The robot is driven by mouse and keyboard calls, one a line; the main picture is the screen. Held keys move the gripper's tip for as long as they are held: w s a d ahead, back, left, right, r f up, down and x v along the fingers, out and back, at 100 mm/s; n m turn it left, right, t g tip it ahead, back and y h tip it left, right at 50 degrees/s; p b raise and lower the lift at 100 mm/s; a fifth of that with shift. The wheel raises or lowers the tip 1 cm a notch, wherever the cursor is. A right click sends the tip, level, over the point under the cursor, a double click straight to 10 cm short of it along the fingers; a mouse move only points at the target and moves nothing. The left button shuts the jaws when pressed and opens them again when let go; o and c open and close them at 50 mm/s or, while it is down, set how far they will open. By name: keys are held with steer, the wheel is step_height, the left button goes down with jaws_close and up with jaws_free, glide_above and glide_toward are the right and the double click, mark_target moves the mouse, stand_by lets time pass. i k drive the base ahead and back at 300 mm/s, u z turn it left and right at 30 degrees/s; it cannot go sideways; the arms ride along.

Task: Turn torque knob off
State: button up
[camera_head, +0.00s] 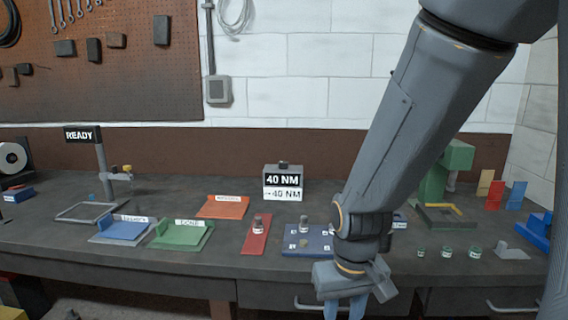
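A grey box (283,183) on the bench shows "40 NM" on a black display, with a white "→40 NM" label below it. A small dark piece sits on top of the box; I cannot tell if it is the torque knob. Small metal knob-like pieces also stand on a red plate (253,244) and a blue plate (296,246) in front of the box. None is marked as the torque knob. My gripper (345,312) is at the bottom edge, low in front of the bench, right of these plates. Its blue fingers are apart, nothing seen between them; their tips are cut off.
Orange (222,207), green (182,236) and blue (123,229) trays lie to the left, near a stand with a "READY" sign (82,134). Several small jars (447,252) and a green machine (433,183) are to the right. My arm hides part of the bench.

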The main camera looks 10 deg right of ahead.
mark_target(283, 164)
steer(key=k, duration=1.2)
steer(key=u, duration=0.45)
steer(key=i, duration=0.55)
steer(key=u, duration=0.55)
steer(key=i, duration=0.8)
steer(key=z, duration=0.65)
steer(key=i, duration=0.65)
steer(key=z, duration=0.45)
